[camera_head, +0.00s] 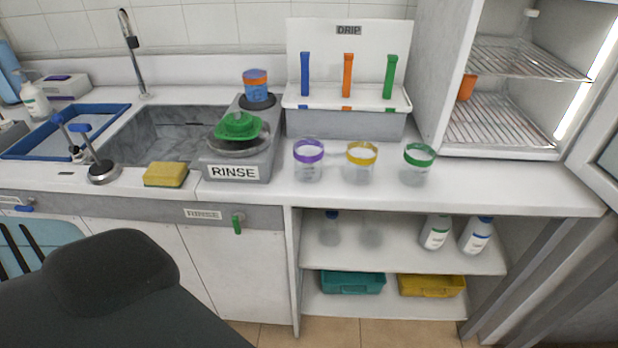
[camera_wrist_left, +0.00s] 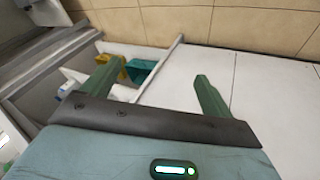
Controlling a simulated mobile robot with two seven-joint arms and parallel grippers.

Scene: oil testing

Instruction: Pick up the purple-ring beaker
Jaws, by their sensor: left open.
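The purple-ring beaker (camera_head: 308,160) stands upright on the white counter, a clear beaker with a purple band near its rim. It is the leftmost of a row of three, left of the yellow-ring beaker (camera_head: 360,162) and the green-ring beaker (camera_head: 418,164). My left gripper (camera_wrist_left: 155,82) is open and empty in the left wrist view, its two green fingers wide apart. That view shows cabinet fronts, shelves and floor tiles, and no ringed beaker. My right gripper is in neither view.
Left of the beakers stand the grey RINSE station (camera_head: 237,172) and a yellow sponge (camera_head: 166,174). Behind them is the DRIP rack (camera_head: 346,123) with blue, orange and green pieces. The counter (camera_head: 500,185) right of the beakers is clear. Bottles and bins sit on shelves below.

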